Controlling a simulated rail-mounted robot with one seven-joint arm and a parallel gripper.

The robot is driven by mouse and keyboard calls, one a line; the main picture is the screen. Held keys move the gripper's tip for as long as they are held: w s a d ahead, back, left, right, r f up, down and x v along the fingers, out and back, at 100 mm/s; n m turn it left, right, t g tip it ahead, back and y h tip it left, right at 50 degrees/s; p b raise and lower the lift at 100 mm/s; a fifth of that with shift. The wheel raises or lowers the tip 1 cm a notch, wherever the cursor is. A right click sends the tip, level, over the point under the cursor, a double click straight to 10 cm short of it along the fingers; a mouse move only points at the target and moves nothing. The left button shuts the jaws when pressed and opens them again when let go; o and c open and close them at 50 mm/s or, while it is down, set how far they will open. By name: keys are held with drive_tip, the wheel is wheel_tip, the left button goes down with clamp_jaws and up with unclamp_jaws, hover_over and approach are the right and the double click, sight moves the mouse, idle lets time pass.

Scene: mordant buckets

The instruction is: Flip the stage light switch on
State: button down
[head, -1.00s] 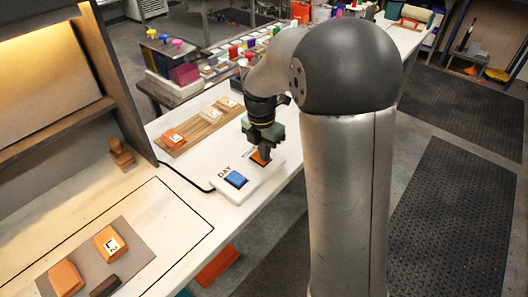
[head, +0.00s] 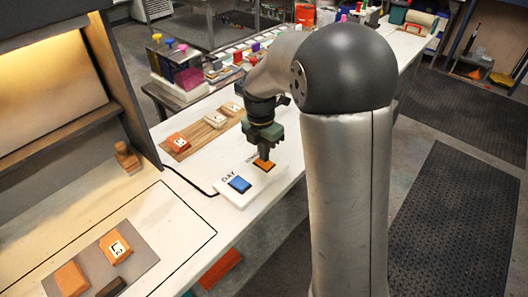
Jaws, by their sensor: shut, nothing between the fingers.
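A white switch box (head: 228,197) lies on the white bench and carries two rocker switches. The blue switch (head: 239,184) has the label "DAY" beside it. The orange switch (head: 264,165) is farther back on the box, and its label is hidden by my gripper. My gripper (head: 263,157) points down with its fingers shut and empty, right at the orange switch. I cannot tell whether the fingertips touch it, or which way the rocker is tilted.
A wooden board (head: 195,136) with lettered blocks lies just behind the box. A black cable (head: 186,178) runs left from it. A grey mat (head: 138,258) with blocks lies at the front left. A wooden shelf unit (head: 75,122) stands at the left.

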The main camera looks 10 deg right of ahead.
sight(268, 165)
wheel_tip(268, 165, up, 13)
drive_tip(key=s, duration=0.1)
drive_tip(key=shift+s+d+r+p, duration=0.15)
drive_tip(key=shift+s+d+p, duration=0.05)
drive_tip(key=shift+d+p, duration=0.2)
